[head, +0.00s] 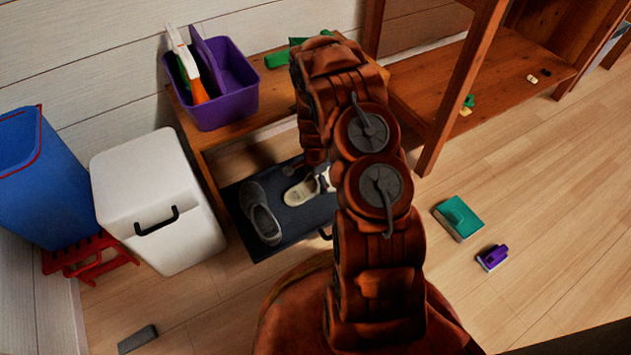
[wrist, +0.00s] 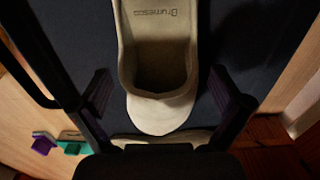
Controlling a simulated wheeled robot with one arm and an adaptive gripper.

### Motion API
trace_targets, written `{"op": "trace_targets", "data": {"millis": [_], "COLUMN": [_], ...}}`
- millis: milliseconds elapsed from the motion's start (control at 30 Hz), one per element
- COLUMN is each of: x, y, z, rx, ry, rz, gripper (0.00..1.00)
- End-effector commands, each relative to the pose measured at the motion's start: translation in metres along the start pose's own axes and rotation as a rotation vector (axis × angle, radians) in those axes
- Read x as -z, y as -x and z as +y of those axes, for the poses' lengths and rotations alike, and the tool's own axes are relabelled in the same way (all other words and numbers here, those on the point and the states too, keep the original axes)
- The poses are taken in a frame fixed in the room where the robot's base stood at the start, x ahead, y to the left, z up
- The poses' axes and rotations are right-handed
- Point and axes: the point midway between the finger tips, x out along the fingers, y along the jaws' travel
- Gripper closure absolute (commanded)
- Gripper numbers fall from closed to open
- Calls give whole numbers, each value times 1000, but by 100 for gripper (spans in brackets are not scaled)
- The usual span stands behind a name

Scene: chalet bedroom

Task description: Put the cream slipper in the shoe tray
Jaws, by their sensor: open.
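The cream slipper (head: 301,191) lies on the dark shoe tray (head: 295,225), to the right of a grey shoe (head: 262,218). In the head view my arm hides most of the gripper and part of the tray's right side.
A purple caddy (head: 232,85) stands on the wooden bench (head: 280,88) behind the tray. A white bin (head: 160,205) stands to the left. A wooden post (head: 462,90) rises to the right.

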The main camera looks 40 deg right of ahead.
Motion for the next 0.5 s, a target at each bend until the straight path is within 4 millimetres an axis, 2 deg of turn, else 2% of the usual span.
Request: {"op": "trace_targets", "data": {"millis": [400, 500], "x": [0, 0], "y": [80, 95], "z": [-1, -1], "rx": [2, 2], "ry": [0, 0], "rz": [0, 0], "gripper": [0, 0]}}
